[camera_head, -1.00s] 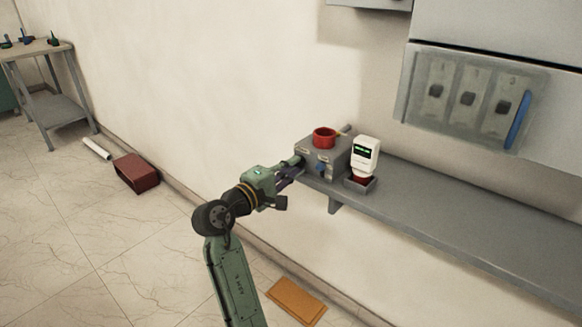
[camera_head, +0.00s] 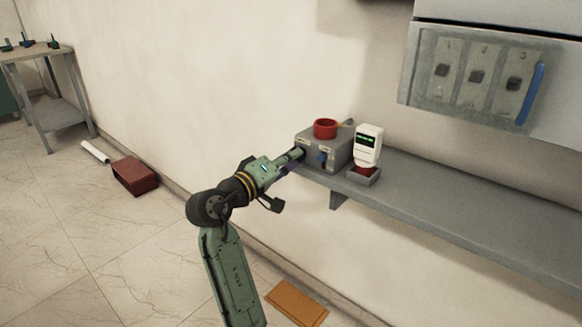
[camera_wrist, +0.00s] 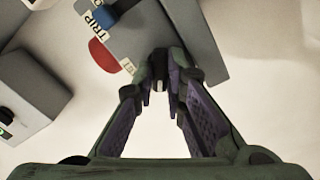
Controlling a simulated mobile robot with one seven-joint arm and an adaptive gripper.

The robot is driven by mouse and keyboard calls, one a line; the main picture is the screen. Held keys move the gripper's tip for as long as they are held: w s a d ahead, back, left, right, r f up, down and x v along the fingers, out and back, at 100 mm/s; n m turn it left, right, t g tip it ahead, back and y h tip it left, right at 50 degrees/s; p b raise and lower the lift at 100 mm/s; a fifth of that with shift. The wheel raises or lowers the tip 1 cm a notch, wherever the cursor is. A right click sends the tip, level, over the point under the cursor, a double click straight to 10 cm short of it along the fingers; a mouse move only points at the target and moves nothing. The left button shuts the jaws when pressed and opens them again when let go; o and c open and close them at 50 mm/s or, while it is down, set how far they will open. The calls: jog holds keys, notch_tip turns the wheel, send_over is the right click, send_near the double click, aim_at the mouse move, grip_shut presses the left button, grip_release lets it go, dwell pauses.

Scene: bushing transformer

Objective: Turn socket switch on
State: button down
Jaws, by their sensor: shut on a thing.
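A grey box (camera_head: 338,150) stands on the shelf, with a blue switch knob (camera_head: 321,158) on its front and a red ring (camera_head: 325,129) on top. In the head view, my gripper (camera_head: 299,154) is at the left of the box's front, left of the blue knob.
A white device with a green display (camera_head: 368,146) stands in a small grey holder right of the box. The grey shelf (camera_head: 450,210) is clear further right. A panel with several switches (camera_head: 478,78) hangs above. A red bin (camera_head: 136,176) lies on the floor.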

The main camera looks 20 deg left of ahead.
jog(key=m+b, duration=0.9)
jog(key=m, duration=0.2)
jog(key=shift+f, duration=0.1)
jog(key=shift+m, duration=0.3)
dwell(0.3)
jog(key=c, duration=1.9)
grip_release()
jog(key=v, duration=1.2)
